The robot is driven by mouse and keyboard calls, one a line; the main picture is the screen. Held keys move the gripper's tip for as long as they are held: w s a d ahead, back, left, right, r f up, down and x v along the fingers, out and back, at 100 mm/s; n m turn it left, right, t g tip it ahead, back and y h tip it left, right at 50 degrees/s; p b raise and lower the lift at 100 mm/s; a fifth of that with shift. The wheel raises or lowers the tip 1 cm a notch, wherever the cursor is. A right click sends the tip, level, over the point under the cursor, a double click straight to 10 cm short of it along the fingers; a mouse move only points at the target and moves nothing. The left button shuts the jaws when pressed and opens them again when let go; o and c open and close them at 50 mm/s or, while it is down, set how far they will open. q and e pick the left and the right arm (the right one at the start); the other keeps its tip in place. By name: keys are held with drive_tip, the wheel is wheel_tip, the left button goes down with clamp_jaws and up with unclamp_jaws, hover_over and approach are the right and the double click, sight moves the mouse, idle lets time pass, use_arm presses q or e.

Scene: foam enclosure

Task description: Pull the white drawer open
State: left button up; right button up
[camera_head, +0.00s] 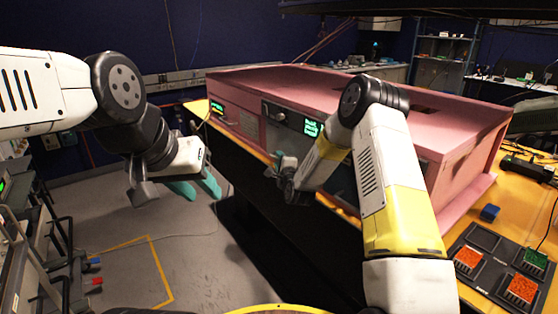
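I cannot make out a white drawer for certain in the head view. A pink enclosure (452,122) stands on a yellow-topped table, with a dark front panel (272,112) that has a small handle and a lit green display. My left gripper (196,188) hangs over the floor left of the table; its teal fingers are spread apart and empty. My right gripper (279,162) is in front of the enclosure's front, near the table edge. Its teal fingertips overlap in the view, so its opening is unclear. My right arm hides part of the enclosure's front.
A dark tray (484,281) with orange and green part bins lies at the right on the yellow tabletop (528,190), near a small blue block (490,212). Dark racks with cables stand at the left edge. The grey floor (195,245) between is open.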

drive_tip(key=shift+c, duration=0.3)
clamp_jaws()
idle(1.1)
